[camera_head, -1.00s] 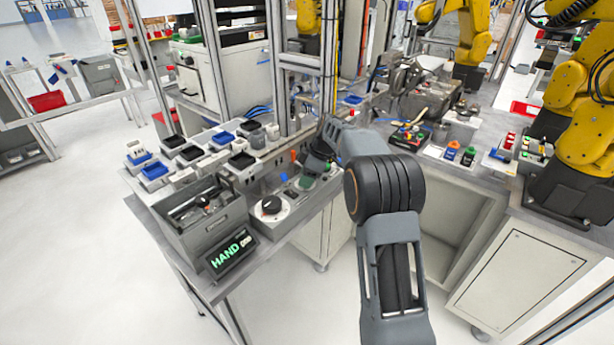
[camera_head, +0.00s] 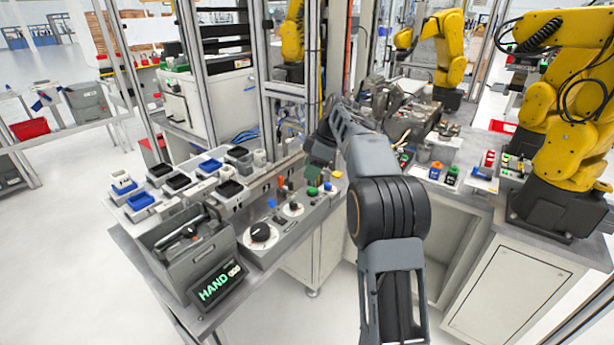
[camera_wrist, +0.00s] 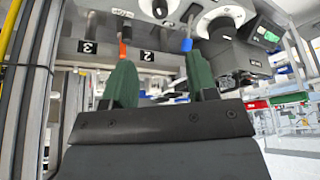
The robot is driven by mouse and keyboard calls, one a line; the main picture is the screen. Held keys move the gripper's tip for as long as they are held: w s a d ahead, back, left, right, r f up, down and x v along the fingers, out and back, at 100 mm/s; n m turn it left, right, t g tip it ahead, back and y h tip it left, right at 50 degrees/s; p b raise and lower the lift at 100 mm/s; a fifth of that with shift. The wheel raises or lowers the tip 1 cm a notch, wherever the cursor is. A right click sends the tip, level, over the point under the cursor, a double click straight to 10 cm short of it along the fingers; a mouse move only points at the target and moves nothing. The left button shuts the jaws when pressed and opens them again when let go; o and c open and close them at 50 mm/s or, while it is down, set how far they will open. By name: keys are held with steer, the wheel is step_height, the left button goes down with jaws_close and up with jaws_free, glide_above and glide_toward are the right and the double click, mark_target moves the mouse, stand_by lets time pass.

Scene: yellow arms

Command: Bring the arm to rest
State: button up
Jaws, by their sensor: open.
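My gripper (camera_wrist: 162,75) has two green fingers, set well apart in the wrist view, with nothing held between them. In the head view the wrist end of my arm hangs over the far right end of a grey control panel (camera_head: 262,258), and a green finger shows just above the buttons there. The arm itself stretches forward from the lower right, bent at a dark elbow. Part of the gripper is hidden behind the wrist in the head view.
The panel has a black knob (camera_head: 260,232), levers and buttons. A grey toolbox (camera_head: 186,255) and a HAND display (camera_head: 218,285) stand at its left. Small blue and black bins lie behind. Yellow robot arms (camera_head: 560,140) stand at the right. Open floor lies front left.

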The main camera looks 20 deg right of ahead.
steer(key=shift+d+r, duration=0.1)
steer(key=shift+r, duration=0.15)
steer(key=shift+m, duration=0.3)
steer(key=s+f+m+h, duration=0.2)
steer(key=s+f+m, duration=0.35)
steer(key=m, duration=0.35)
steer(key=s+a+m+t+h+p, duration=0.1)
steer(key=s+a+m, duration=0.1)
steer(key=s, duration=1)
steer(key=s+a+m+t+h+p, duration=0.1)
steer(key=s+a+m+p, duration=0.1)
steer(key=s, duration=1)
steer(key=shift+a, duration=0.85)
